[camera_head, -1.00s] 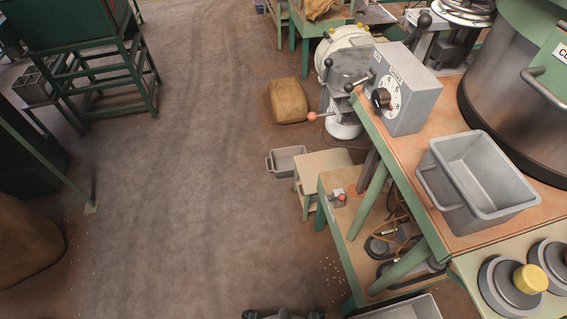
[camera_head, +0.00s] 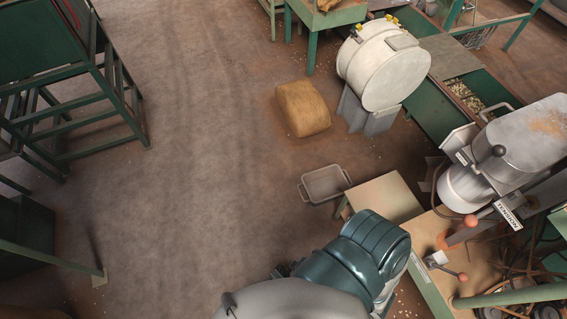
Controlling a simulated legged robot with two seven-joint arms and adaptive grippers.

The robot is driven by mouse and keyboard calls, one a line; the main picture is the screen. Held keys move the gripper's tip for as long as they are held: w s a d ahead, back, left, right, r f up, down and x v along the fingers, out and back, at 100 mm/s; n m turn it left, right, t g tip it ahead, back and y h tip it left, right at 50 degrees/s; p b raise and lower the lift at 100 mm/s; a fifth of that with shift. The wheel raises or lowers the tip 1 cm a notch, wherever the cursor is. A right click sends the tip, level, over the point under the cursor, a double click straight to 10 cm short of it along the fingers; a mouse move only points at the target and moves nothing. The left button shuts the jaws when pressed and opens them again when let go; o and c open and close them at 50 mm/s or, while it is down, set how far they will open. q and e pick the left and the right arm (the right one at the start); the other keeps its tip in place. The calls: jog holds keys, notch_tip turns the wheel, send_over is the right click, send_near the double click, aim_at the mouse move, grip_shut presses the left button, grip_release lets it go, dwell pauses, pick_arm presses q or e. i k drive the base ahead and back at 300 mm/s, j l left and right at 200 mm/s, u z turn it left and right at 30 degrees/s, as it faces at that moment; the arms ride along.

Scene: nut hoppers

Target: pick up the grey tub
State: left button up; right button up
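A grey tub (camera_head: 325,184) with a handle at each end lies on the floor in the head view, left of a low bench. It looks empty and stands upright. One of my arms, with a teal joint and grey shell, fills the bottom middle, below and right of the tub and apart from it. I cannot tell which arm it is. Neither gripper's fingers show.
A tan sack (camera_head: 302,108) lies on the floor beyond the tub, near a round white machine (camera_head: 383,70). A low wooden-topped bench (camera_head: 384,197) stands right of the tub. A grey machine (camera_head: 520,140) is at the right. The floor at left is mostly clear.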

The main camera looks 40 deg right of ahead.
aim_at(324, 185)
jog(key=i+z, duration=0.25)
jog(key=i, duration=0.3)
jog(key=i+j+z, duration=0.25)
jog(key=i, duration=0.25)
jog(key=i+j+z, duration=0.1)
jog(key=i+z, duration=0.2)
jog(key=i, duration=0.2)
jog(key=i+z, duration=0.2)
jog(key=z, duration=0.25)
jog(key=i+z, duration=0.15)
jog(key=z, duration=0.3)
jog(key=i+j+z, duration=0.1)
jog(key=z, duration=0.4)
jog(key=i+j+z, duration=0.15)
jog(key=z, duration=0.3)
jog(key=i+j+z, duration=0.2)
jog(key=z, duration=0.25)
